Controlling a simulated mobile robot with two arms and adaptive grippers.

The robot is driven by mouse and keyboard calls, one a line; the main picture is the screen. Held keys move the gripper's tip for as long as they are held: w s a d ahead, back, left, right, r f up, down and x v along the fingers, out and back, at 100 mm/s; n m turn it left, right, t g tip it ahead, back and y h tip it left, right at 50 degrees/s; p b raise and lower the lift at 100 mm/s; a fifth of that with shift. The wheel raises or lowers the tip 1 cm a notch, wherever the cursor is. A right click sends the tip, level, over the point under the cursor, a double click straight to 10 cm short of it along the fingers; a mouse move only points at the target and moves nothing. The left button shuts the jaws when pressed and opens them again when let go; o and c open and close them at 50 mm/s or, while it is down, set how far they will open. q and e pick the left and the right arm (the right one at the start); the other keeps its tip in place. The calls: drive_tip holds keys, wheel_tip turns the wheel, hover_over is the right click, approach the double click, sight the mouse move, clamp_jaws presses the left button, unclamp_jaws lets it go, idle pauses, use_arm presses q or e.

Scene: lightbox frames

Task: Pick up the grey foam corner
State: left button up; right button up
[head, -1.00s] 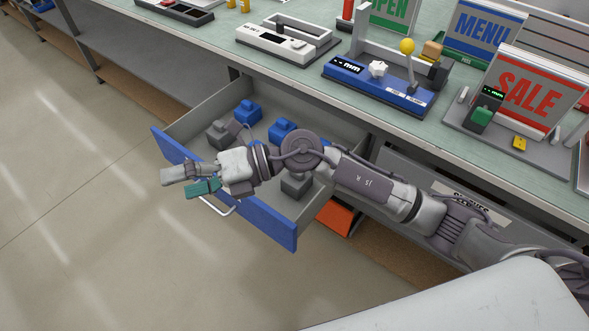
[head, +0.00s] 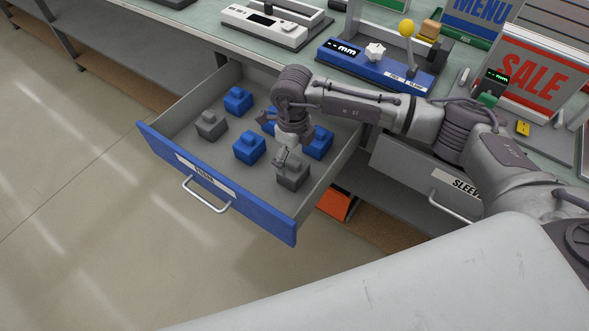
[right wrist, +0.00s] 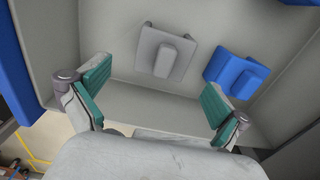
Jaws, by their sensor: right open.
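Two grey foam corners lie in the open drawer in the head view. One grey foam corner (head: 292,172) is near the front right corner, directly under my right gripper (head: 284,156). The other grey foam corner (head: 211,125) is at the left. In the right wrist view, a grey foam corner (right wrist: 163,55) with a raised block lies flat beyond the green fingertips. My right gripper (right wrist: 156,88) is open and empty, its fingers spread to either side and pointing down into the drawer. My left gripper is not in view.
Several blue foam blocks share the drawer; one blue block (right wrist: 237,72) lies beside the grey one. The drawer's blue front (head: 235,200) and side walls surround the pieces. The counter (head: 215,28) with devices and signs overhangs the back. A second drawer (head: 425,180) is at the right.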

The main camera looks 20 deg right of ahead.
sight(295, 169)
drive_tip(key=f, duration=0.6)
drive_tip(key=shift+w+d+f+p, duration=0.1)
drive_tip(key=shift+d+f+p, duration=0.1)
drive_tip(key=shift+f+p, duration=0.1)
drive_tip(key=c, duration=0.8)
